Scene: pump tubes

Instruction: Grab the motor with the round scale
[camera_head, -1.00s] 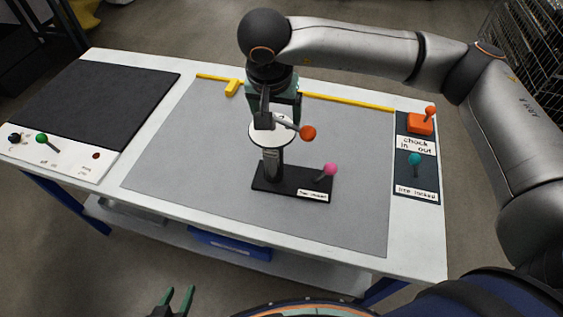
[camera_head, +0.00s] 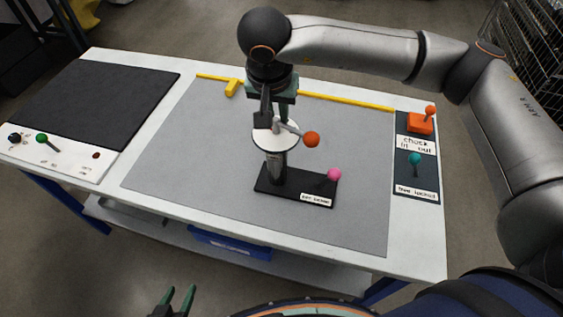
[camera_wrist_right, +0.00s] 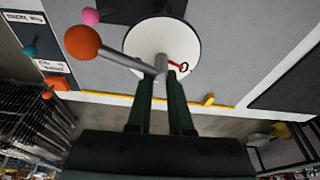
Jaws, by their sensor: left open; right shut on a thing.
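The motor with the round scale stands upright on the grey mat. It has a white round scale (camera_head: 264,146), a lever with an orange ball (camera_head: 312,139), and a post on a black base (camera_head: 285,189) with a pink knob (camera_head: 334,174). My right gripper (camera_head: 275,123) reaches down over the scale from behind, shut on the motor at the hub of its lever. In the right wrist view, the fingertips (camera_wrist_right: 162,78) meet at the lower part of the white scale (camera_wrist_right: 150,38); the exact contact is partly hidden. My left gripper (camera_head: 178,299) is open and empty at the bottom edge.
A dark panel (camera_head: 416,175) with an orange-knobbed box (camera_head: 420,123) and a teal knob (camera_head: 415,159) lies right. A black pad (camera_head: 95,100) and white control strip (camera_head: 70,154) lie left. A yellow bar (camera_head: 345,101) runs behind. The grey mat (camera_head: 190,165) is clear at left.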

